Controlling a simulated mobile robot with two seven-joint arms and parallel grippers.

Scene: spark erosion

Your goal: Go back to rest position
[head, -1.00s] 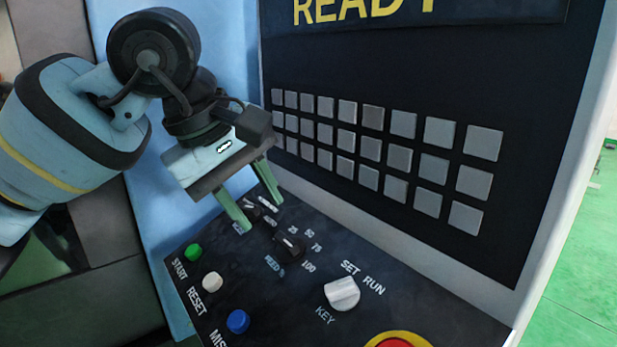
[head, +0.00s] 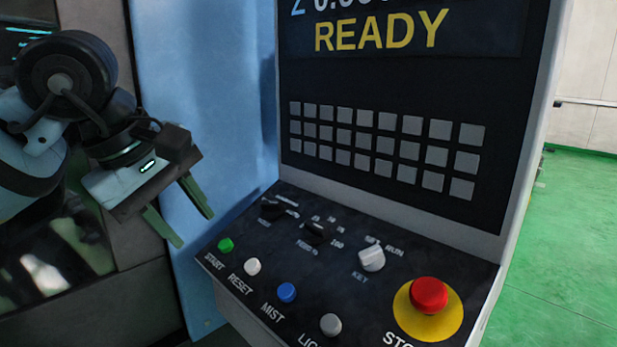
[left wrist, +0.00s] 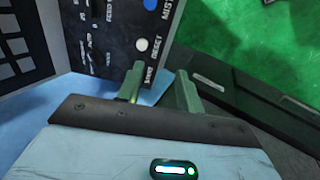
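My left gripper (head: 180,224) is at the left of the head view, in front of the machine's light blue side panel. Its two green fingers are apart with nothing between them. It hangs to the left of the control panel (head: 375,311) and does not touch it. In the left wrist view my fingers (left wrist: 160,85) are also apart and empty, with the panel's white reset button (left wrist: 142,44) beyond them. My right gripper is not in view.
The sloped panel carries a green start button (head: 225,245), a blue mist button (head: 287,292), knobs, a key switch (head: 371,258) and a red stop button (head: 429,295). Above are grey keys and a screen (head: 400,30) reading READY. Green floor (head: 570,250) is clear at right.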

